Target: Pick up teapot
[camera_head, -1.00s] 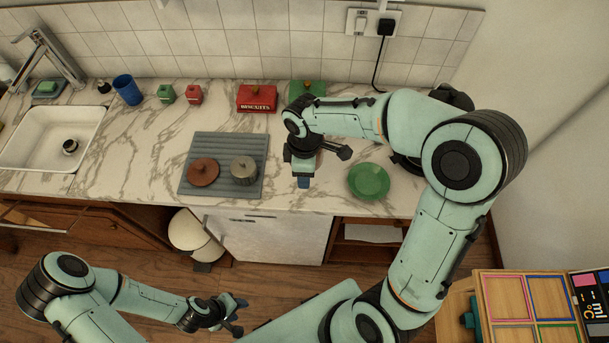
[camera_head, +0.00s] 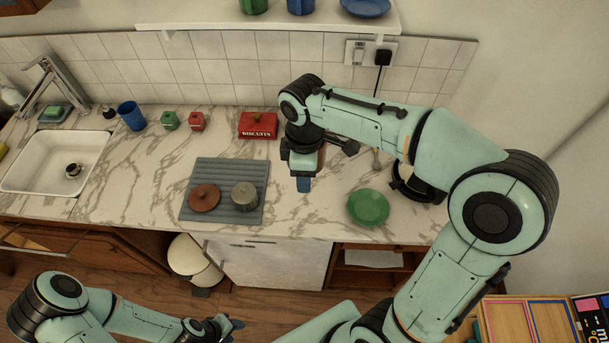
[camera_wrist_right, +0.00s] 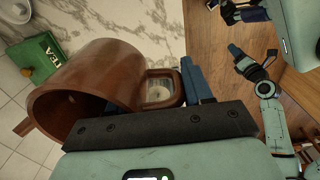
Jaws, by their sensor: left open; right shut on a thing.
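A brown open-topped vessel with a loop handle, which looks like the teapot (camera_wrist_right: 88,88), fills the left of the right wrist view. A short brown piece, perhaps its spout, sticks out beyond its rim. My right gripper (camera_wrist_right: 195,85) is shut on its handle; blue fingertips show beside the loop. In the head view my right gripper (camera_head: 303,182) is over the counter, right of the grey mat, and its wrist hides most of the teapot. My left gripper (camera_head: 228,326) is open and empty, low in front of the counter.
A grey mat (camera_head: 255,213) holds a brown lid-like disc (camera_head: 204,198) and a metal pot (camera_head: 243,195). A green plate (camera_head: 368,208) is right of my right gripper. A red biscuits tin (camera_head: 258,124) stands behind; a green tea tin (camera_wrist_right: 38,62) shows in the wrist view. A shelf (camera_head: 265,21) hangs above.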

